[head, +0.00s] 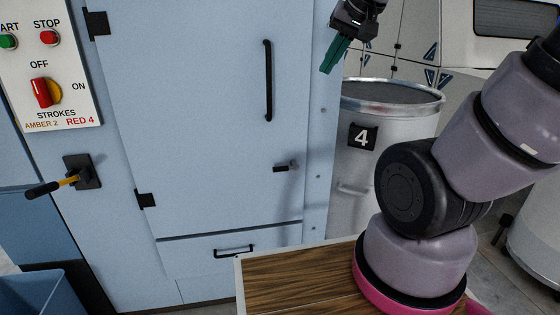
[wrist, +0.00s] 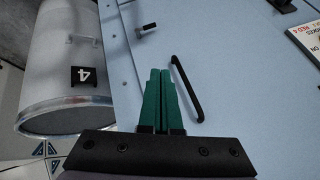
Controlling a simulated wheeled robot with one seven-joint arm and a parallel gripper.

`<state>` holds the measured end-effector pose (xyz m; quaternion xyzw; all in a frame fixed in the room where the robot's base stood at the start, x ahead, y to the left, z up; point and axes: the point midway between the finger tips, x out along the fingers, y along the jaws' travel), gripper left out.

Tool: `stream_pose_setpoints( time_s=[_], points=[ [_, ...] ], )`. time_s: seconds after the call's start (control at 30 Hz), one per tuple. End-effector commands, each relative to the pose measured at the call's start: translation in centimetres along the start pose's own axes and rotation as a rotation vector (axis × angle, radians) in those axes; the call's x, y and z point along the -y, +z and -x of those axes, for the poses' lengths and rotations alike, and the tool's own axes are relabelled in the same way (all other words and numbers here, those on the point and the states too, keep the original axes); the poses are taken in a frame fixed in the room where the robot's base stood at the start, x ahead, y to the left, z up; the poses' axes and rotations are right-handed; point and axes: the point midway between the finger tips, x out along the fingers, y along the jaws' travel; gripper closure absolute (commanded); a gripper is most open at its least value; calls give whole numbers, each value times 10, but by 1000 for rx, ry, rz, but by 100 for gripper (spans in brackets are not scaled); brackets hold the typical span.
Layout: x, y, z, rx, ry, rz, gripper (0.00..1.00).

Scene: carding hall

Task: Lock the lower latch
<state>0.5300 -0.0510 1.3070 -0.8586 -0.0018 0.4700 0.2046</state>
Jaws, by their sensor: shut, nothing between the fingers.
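The latch (head: 281,168) is a small dark lever with a metal stub, low near the right edge of the pale blue cabinet door (head: 190,110). Its lever lies roughly level, pointing left in the head view. The latch also shows in the wrist view (wrist: 146,30), beyond my fingertips. No second latch is in view. My gripper (head: 327,69) has green fingers, shut and empty. It is up and to the right of the latch, near the cabinet's right edge and apart from it. In the wrist view the fingers (wrist: 161,72) lie together beside the black door handle (wrist: 187,88).
A grey drum (head: 395,135) marked 4 stands right of the cabinet. A wood-topped surface (head: 300,280) is in front. A switch panel (head: 50,65) and a yellow-and-black lever (head: 60,184) are at left. A drawer (head: 200,255) is under the door.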

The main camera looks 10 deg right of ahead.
Motion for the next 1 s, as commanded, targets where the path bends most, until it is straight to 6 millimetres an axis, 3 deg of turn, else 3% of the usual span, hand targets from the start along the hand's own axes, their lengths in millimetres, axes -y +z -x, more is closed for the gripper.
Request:
stream_pose_setpoints(
  time_s=[0.03,0.23,0.4,0.6,0.8,1.0],
  points=[
    [4,-8,-25,21,2,17,100],
    [14,-35,-119,34,30,91,100],
    [16,-39,-203,27,86,179,100],
    [10,-31,-279,4,157,289,100],
    [6,-26,-313,-17,193,354,100],
    [5,-25,-317,-21,198,363,100]
  ],
)
